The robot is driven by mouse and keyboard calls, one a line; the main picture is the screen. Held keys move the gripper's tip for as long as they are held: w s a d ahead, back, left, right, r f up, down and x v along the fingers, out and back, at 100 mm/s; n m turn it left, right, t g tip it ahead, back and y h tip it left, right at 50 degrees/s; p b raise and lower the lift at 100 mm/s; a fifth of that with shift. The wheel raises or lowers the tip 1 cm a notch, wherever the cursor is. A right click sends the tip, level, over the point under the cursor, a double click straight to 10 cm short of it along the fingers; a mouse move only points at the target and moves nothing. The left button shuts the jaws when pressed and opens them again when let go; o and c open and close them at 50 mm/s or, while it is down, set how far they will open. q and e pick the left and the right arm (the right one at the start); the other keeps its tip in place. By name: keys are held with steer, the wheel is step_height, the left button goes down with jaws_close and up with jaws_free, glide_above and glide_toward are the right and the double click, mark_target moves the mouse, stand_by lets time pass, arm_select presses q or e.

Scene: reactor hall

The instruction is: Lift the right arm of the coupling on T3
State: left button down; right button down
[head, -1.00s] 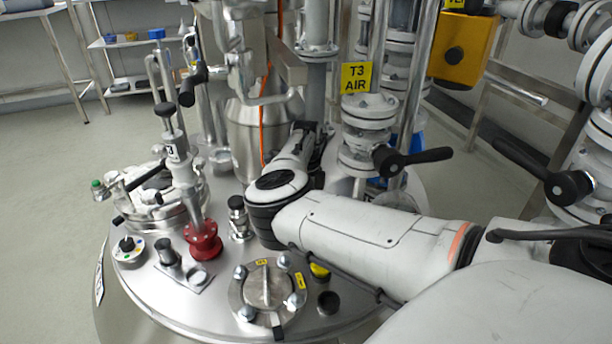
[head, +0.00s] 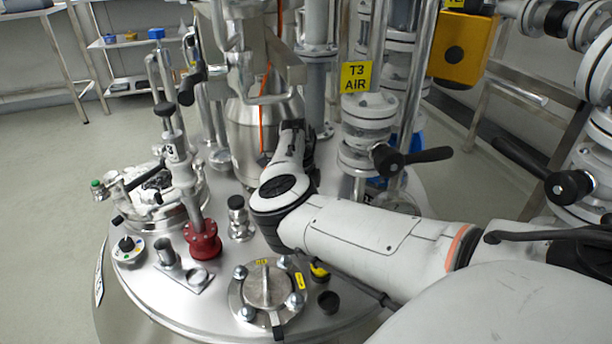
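The T3 vessel lid (head: 330,322) fills the middle, with a steel pipe column and a conical steel body (head: 250,130) at its back. Steel coupling parts (head: 238,50) sit above that body, with bar-like pieces (head: 285,62) on their right side. I cannot tell for certain which piece is the coupling's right arm. My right arm comes in from the right over the lid. Its dark end, the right gripper (head: 292,126), is just in front of and below those bars. Its fingers cannot be made out, nor any contact. My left gripper is not in view.
A yellow T3 AIR sign (head: 356,77) and a black-handled valve (head: 390,160) stand right of my wrist. A red flanged fitting (head: 203,241), a sight port (head: 267,286) and a clamped hatch (head: 155,195) are on the lid. An orange line (head: 264,110) runs down the steel body.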

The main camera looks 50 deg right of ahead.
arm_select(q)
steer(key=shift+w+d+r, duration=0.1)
arm_select(e)
steer(key=shift+w+r, duration=0.15)
stand_by(1.0)
steer(key=c, duration=1.7)
jaws_free()
